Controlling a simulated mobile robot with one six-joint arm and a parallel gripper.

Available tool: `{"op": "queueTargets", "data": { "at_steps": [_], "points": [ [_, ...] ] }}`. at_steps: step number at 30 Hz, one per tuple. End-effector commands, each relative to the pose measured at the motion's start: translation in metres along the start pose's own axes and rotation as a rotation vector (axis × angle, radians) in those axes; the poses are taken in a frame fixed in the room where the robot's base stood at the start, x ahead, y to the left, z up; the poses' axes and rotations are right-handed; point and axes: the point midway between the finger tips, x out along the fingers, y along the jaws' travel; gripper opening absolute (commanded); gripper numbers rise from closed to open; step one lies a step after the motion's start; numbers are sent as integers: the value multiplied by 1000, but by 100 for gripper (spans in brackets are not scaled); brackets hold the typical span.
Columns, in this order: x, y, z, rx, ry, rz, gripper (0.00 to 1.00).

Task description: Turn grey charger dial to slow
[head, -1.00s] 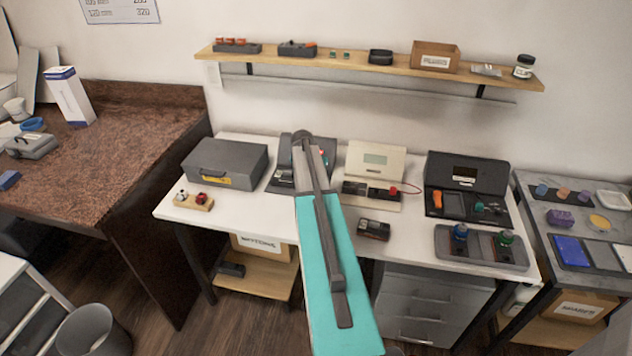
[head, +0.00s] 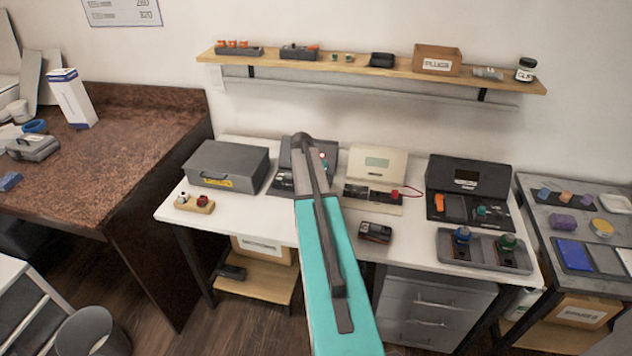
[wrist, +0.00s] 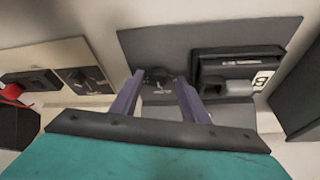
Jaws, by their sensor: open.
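The grey charger (head: 285,157) stands on the white bench in the head view, largely hidden behind my arm. In the wrist view its grey panel (wrist: 222,38) fills the upper middle. A dark round dial (wrist: 157,76) sits on the panel, with small white lettering beside it that I cannot read. My gripper (wrist: 157,84) is open, with its two purple fingers on either side of the dial. I cannot tell whether the fingers touch it. In the head view the gripper is hidden behind my arm.
A cream device (head: 375,160) with a red lead stands right of the charger, and a closed grey case (head: 228,162) stands left. A small black meter (head: 375,232) lies near the front edge. A wooden shelf (head: 400,72) runs above the bench.

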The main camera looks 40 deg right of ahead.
Motion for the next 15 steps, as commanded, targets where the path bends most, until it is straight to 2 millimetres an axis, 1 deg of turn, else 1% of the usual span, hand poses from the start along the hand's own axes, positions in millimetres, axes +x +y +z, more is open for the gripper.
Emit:
{"op": "queueTargets", "data": {
  "at_steps": [5,8,11,15],
  "points": [
    [-2,1,0,0,1,1,41],
    [-6,1,-1,0,2,1,41],
    [-13,1,0,0,2,1,41],
    [-27,1,0,0,2,0,41]
  ]
}}
